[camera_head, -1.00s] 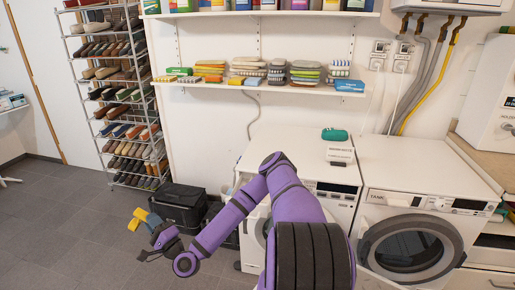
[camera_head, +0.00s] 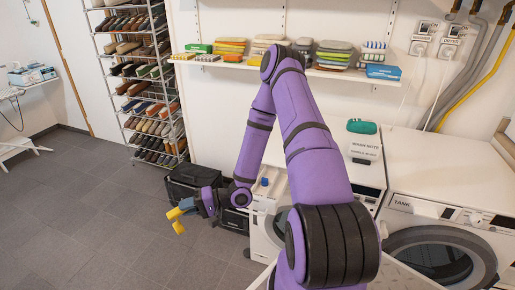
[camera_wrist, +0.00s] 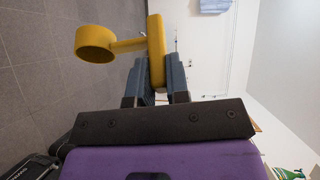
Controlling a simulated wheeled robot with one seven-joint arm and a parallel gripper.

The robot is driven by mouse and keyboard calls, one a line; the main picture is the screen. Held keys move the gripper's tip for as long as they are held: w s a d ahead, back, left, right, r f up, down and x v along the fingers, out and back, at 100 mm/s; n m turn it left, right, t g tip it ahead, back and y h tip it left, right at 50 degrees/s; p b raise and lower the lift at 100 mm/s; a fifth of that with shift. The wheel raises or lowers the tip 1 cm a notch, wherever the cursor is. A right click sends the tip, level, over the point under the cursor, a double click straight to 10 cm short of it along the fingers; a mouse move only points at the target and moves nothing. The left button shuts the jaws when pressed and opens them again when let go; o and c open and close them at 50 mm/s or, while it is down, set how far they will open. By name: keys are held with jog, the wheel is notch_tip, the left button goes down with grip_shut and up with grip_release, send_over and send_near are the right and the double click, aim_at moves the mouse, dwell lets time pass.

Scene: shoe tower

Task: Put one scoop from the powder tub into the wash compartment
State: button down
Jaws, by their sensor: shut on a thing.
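My gripper (camera_head: 190,205) is shut on the handle of a yellow scoop (camera_head: 178,227), held out over the grey floor at the left. In the wrist view my gripper (camera_wrist: 157,82) has its dark fingers on the handle, and the scoop's round cup (camera_wrist: 95,43) sticks out to the left. I cannot see whether the cup holds powder. The left washer (camera_head: 368,173) is partly hidden behind my arm. Its wash compartment cannot be made out. I cannot pick out the powder tub.
A second front-loading machine (camera_head: 436,215) stands at right. A wash note (camera_head: 365,147) and a green item (camera_head: 362,127) are on the left washer. Black crates (camera_head: 192,180) and a shoe rack (camera_head: 150,85) stand behind my gripper. The floor (camera_head: 75,215) at left is clear.

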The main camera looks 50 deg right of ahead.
jog(key=s+d+r+n+g+h, duration=0.3)
jog(key=d+r+n, duration=0.4)
jog(key=d, duration=0.5)
jog(key=s+d+r+n+g+h, duration=0.2)
jog(key=s+d+r+n+h, duration=0.3)
jog(key=d, duration=0.8)
notch_tip(320, 180, up, 3)
jog(key=n+h, duration=0.2)
jog(key=n, duration=0.1)
jog(key=shift+f+g, duration=0.15)
jog(key=shift+g, duration=0.25)
